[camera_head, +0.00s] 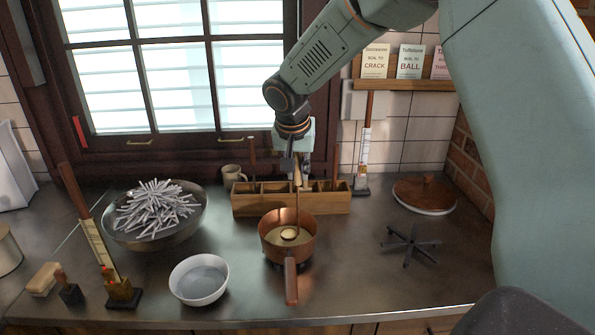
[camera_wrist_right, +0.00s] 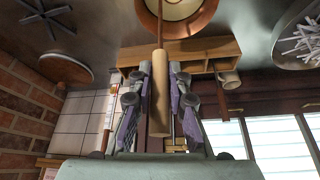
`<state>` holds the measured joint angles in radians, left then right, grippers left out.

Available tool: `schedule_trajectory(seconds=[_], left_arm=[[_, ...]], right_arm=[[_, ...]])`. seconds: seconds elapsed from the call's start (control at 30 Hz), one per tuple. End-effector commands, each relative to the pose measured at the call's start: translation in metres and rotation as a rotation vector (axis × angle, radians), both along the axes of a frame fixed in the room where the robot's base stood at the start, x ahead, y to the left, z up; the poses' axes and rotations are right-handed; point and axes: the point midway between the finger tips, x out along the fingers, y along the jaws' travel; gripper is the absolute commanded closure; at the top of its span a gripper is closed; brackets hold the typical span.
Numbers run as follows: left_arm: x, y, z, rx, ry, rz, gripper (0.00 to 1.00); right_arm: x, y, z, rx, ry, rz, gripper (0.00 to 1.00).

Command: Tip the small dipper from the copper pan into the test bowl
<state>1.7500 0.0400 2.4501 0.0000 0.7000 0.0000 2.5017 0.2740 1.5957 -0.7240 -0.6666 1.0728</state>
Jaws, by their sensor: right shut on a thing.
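My right gripper (camera_head: 297,165) is shut on the wooden handle of the small dipper (camera_head: 289,234). In the right wrist view the dipper's handle (camera_wrist_right: 159,95) lies between the two fingers of the gripper (camera_wrist_right: 160,88). The dipper's thin shaft runs down into the copper pan (camera_head: 270,226), and its small cup sits inside the pan at the pale contents. The pan also shows at the top of the right wrist view (camera_wrist_right: 204,18). The test bowl (camera_head: 199,280), white with a grey, liquid-looking inside, stands in front and left of the pan, apart from it. My left gripper is not in view.
A wooden rack (camera_head: 325,204) stands behind the pan. A metal bowl of pale sticks (camera_head: 190,228) is at left. A wooden gauge stand (camera_head: 124,293) stands left of the test bowl. A black trivet (camera_head: 409,243) and round lid (camera_head: 424,195) lie at right.

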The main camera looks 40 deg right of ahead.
Motion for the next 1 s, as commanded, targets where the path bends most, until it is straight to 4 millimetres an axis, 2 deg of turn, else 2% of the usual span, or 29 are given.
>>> schedule_trajectory(seconds=[0.03, 1.0], left_arm=[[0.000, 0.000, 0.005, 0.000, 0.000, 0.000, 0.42], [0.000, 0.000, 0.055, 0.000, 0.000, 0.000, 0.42]], right_arm=[[0.000, 0.000, 0.007, 0.000, -0.001, 0.000, 1.00], [0.001, 0.000, 0.073, -0.001, -0.002, 0.000, 1.00]])
